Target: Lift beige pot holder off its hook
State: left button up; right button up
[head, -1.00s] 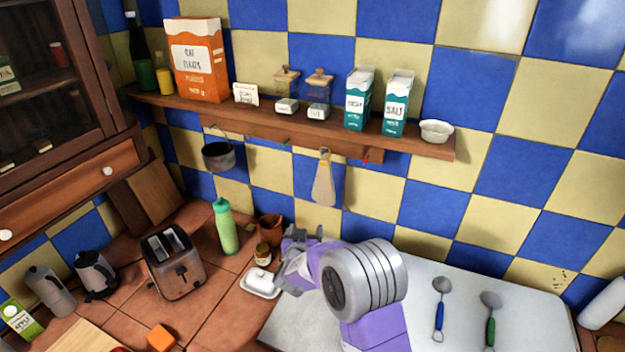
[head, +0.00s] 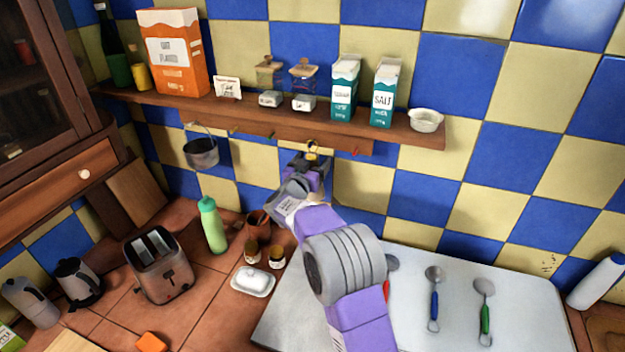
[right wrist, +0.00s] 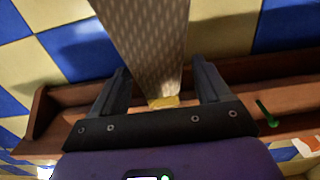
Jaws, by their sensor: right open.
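The beige pot holder (right wrist: 148,40) hangs from the rack under the shelf; its patterned cloth and yellow end (right wrist: 163,102) show in the right wrist view. My right gripper (right wrist: 162,88) is open, with one finger on each side of the pot holder and a visible gap to both. In the head view my right gripper (head: 311,160) is raised in front of the wall below the shelf and hides most of the pot holder. Only a small yellow loop (head: 312,146) shows above it at the hook. My left gripper is not in view.
The wooden shelf (head: 225,112) above carries an orange box (head: 170,55), teal cartons and a white bowl (head: 426,120). A small pot (head: 202,152) hangs to the left. A green hook (right wrist: 265,112) is close by. Below are a toaster (head: 160,265), jars and spoons.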

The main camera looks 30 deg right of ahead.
jog(key=c, duration=1.3)
jog(key=shift+r, duration=0.1)
jog(key=shift+r, duration=0.6)
jog(key=b+v, duration=0.1)
jog(key=v, duration=1.7)
